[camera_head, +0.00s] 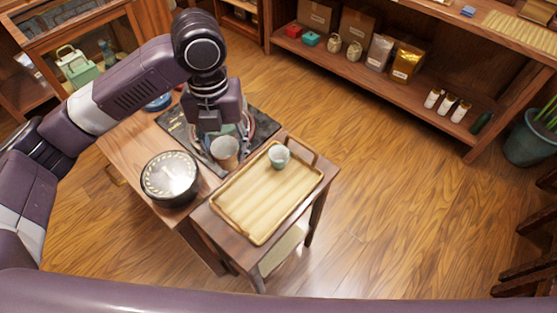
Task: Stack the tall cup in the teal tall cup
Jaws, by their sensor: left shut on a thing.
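A tall cup (224,156), greyish outside with a tan inside, hangs below my left gripper (221,131). The gripper is shut on it, and the fingers partly hide its far side. It is over the left side of the low table, left of the tray. The teal tall cup (279,159) stands upright near the far right corner of the wooden tray (258,228), with its mouth up. The two cups are apart. My right gripper is not in view.
A round dark pot (170,180) with a patterned lid stands at the left. A dark mat (262,121) lies beneath and behind the gripper. The rest of the tray is bare. Shelves (340,72) with bags and jars line the back.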

